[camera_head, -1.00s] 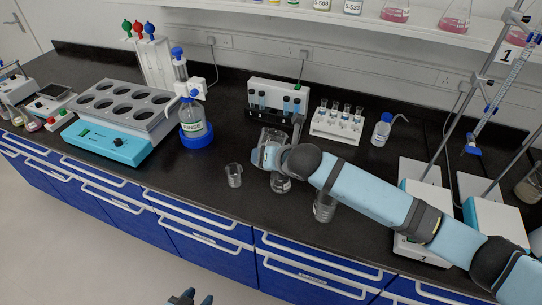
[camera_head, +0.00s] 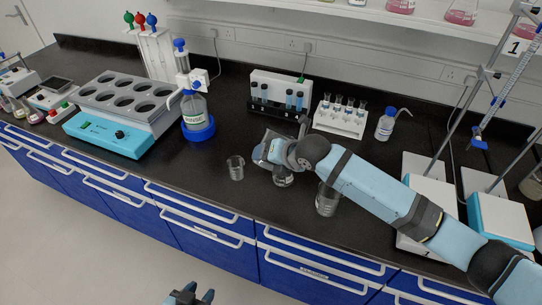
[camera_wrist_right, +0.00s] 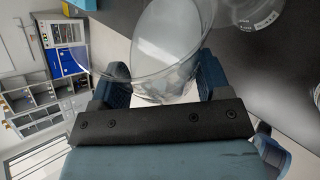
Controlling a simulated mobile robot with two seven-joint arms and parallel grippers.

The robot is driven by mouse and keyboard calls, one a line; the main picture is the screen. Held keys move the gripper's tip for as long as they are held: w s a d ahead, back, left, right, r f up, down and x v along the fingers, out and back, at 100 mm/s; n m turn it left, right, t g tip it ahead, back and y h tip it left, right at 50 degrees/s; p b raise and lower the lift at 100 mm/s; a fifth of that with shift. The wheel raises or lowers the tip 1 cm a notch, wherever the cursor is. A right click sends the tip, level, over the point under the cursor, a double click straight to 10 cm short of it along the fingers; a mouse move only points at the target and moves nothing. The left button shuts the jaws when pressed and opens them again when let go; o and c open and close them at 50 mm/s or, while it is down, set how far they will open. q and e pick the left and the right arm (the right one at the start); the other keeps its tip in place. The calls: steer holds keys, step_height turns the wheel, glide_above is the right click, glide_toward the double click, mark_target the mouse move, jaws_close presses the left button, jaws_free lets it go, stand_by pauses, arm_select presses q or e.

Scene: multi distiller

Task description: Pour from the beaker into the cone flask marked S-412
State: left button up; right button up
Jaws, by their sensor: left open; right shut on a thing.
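My right gripper (camera_head: 275,150) is shut on a clear glass beaker (camera_head: 262,152), held tilted above the bench. In the right wrist view the beaker (camera_wrist_right: 165,45) sits between the two fingers, with its wide rim towards the camera. A clear glass vessel (camera_head: 284,180), probably the cone flask, stands just below the gripper, its upper part hidden. Glass with white print (camera_wrist_right: 256,14) shows at the top of the right wrist view. I cannot read S-412 on it. No flowing stream is discernible. My left gripper (camera_head: 193,294) is open and empty at the bottom edge, away from the bench.
A small beaker (camera_head: 236,168) stands left of the flask and a larger one (camera_head: 327,200) stands to its right, under my arm. The front left bench is clear.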

steer(key=shift+r, duration=0.15)
steer(key=shift+r+g+p, duration=0.25)
steer(key=shift+g+p, duration=0.05)
steer(key=shift+p, duration=0.15)
steer(key=shift+m, duration=0.3)
steer(key=shift+r+y, duration=0.25)
steer(key=shift+y, duration=0.15)
steer(key=shift+r+g+p, duration=0.15)
steer(key=shift+g+p, duration=0.15)
steer(key=shift+r+m+g+y+b, duration=0.3)
steer(key=shift+r+m+g+b, duration=0.2)
steer(key=shift+b, duration=0.25)
stand_by(2.3)
